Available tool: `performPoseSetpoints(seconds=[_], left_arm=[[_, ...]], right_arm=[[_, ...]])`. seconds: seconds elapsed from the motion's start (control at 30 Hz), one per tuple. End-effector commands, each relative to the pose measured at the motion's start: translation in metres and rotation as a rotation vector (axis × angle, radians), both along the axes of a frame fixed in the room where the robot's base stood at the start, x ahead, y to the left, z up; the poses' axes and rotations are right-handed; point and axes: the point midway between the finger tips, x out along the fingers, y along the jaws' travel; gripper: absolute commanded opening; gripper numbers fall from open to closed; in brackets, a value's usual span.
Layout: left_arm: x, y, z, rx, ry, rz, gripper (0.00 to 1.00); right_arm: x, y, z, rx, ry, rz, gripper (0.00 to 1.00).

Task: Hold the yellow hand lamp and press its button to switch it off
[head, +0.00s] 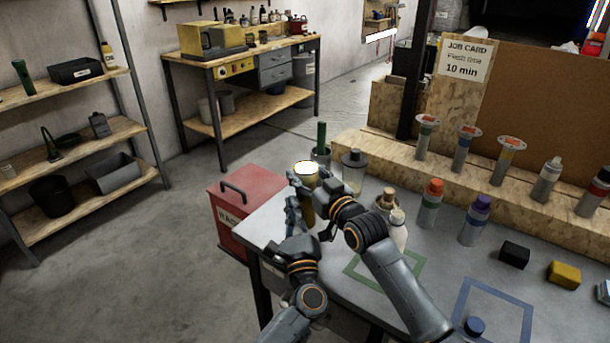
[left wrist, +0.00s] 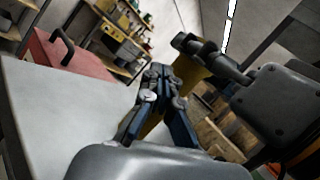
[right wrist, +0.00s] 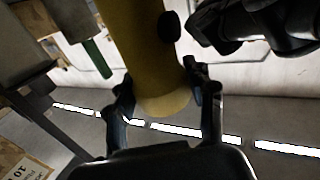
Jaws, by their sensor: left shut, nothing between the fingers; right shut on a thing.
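My right gripper (right wrist: 163,92) is shut around the lamp's body, which also shows in the right wrist view (right wrist: 140,45). A dark round button (right wrist: 168,26) stands out on the lamp's side. My left gripper (left wrist: 160,78) is shut and empty, beside the lamp. In the right wrist view its dark fingers are close to the button, with a small gap visible. Part of the lamp is hidden behind my grippers in the left wrist view.
A red box (head: 228,205) stands left of the table (head: 270,232). Bottles, including an orange-capped one (head: 430,205) and a purple-capped one (head: 475,220), stand on the table to the right.

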Motion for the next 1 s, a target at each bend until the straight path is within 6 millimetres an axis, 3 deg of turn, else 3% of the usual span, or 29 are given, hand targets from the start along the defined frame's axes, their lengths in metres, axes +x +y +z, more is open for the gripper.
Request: performPoseSetpoints(seconds=[0.2,1.0], left_arm=[[0.0017,0.0000,-0.0005,0.004,0.003,-0.001,0.00],[0.0105,-0.0044,-0.0004,0.007,0.006,0.000,0.00]], right_arm=[[-0.0052,0.0100,-0.0008,0.018,0.013,0.018,0.17],[-0.0068,0.0118,-0.0026,0.019,0.018,0.022,0.17]])
